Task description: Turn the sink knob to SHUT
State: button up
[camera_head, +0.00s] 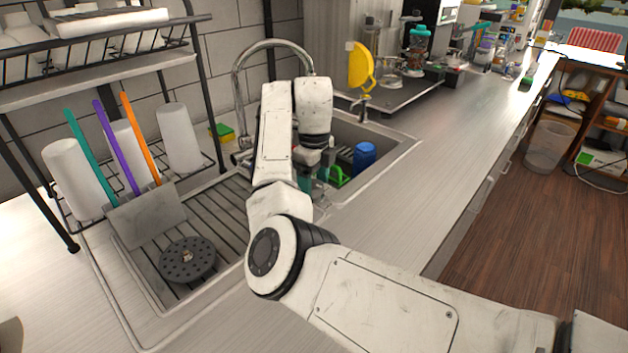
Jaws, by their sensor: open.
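The sink's chrome faucet (238,92) rises at the back edge of the sink (398,150), and its spout arcs to the right behind my arm. A small chrome fitting at the faucet's base (243,157) shows just left of my arm. I cannot tell whether it is the knob or which way it is set. My gripper (318,172) is low over the sink basin, right of the faucet base and partly hidden by my own wrist. It is open. No held thing shows, and contact with the faucet cannot be seen.
A blue cup (364,156) and a green item (340,177) lie in the basin. A yellow-green sponge (221,132) is behind the sink. A dish rack (190,60) with white cups stands left. A round dark strainer (187,259) lies on the drainboard.

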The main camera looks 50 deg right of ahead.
jog(key=shift+c, duration=0.4)
jog(key=c, duration=1)
jog(key=shift+r+p, duration=0.1)
jog(key=shift+p, duration=0.2)
jog(key=n+p, duration=0.2)
jog(key=shift+r+n, duration=0.2)
jog(key=shift+n, duration=0.2)
jog(key=n+p, duration=0.5)
jog(key=n, duration=0.1)
jog(key=shift+p, duration=0.4)
jog(key=n+p, duration=0.3)
jog(key=n, duration=0.1)
jog(key=shift+n, duration=0.4)
jog(key=n+p, duration=0.1)
jog(key=n, duration=0.3)
jog(key=shift+f+p, duration=0.2)
jog(key=shift+p, duration=0.1)
jog(key=shift+n, duration=0.3)
